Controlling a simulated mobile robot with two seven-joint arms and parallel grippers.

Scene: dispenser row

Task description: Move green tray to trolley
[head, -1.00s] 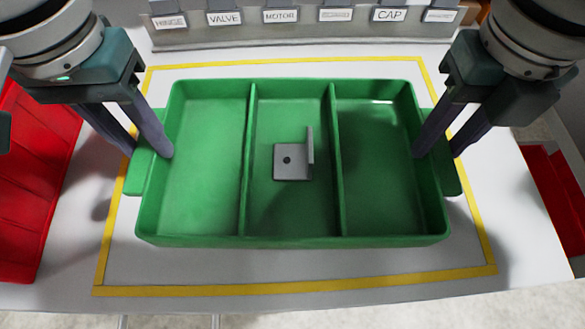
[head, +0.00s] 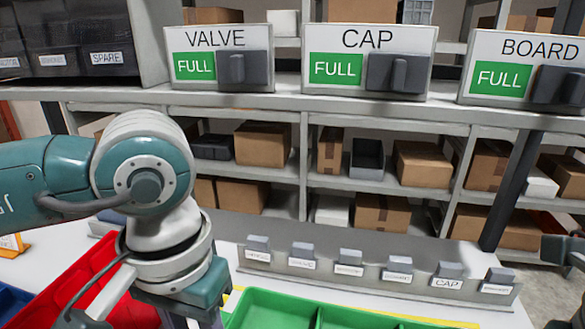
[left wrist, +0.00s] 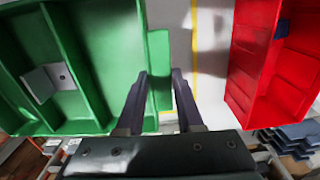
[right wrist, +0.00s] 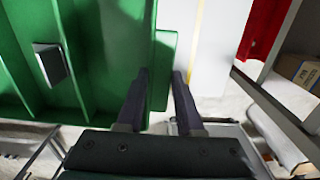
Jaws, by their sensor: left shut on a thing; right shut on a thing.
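The green tray (head: 275,312) shows only its far part at the bottom of the head view. My left gripper (left wrist: 161,74) is shut on the tray's end handle in the left wrist view, one finger on each side. My right gripper (right wrist: 160,74) is shut on the opposite end handle in the right wrist view. A grey metal bracket lies in the tray's middle compartment, seen in the left wrist view (left wrist: 42,84) and the right wrist view (right wrist: 50,63). In the head view the fingertips are out of frame. I cannot make out a trolley.
A red bin (head: 75,290) stands left of the tray, and it also shows in the left wrist view (left wrist: 262,65). A grey label rail (head: 375,273) stands behind the tray. Shelves with boxes and VALVE, CAP (head: 368,60) and BOARD dispensers marked FULL stand beyond.

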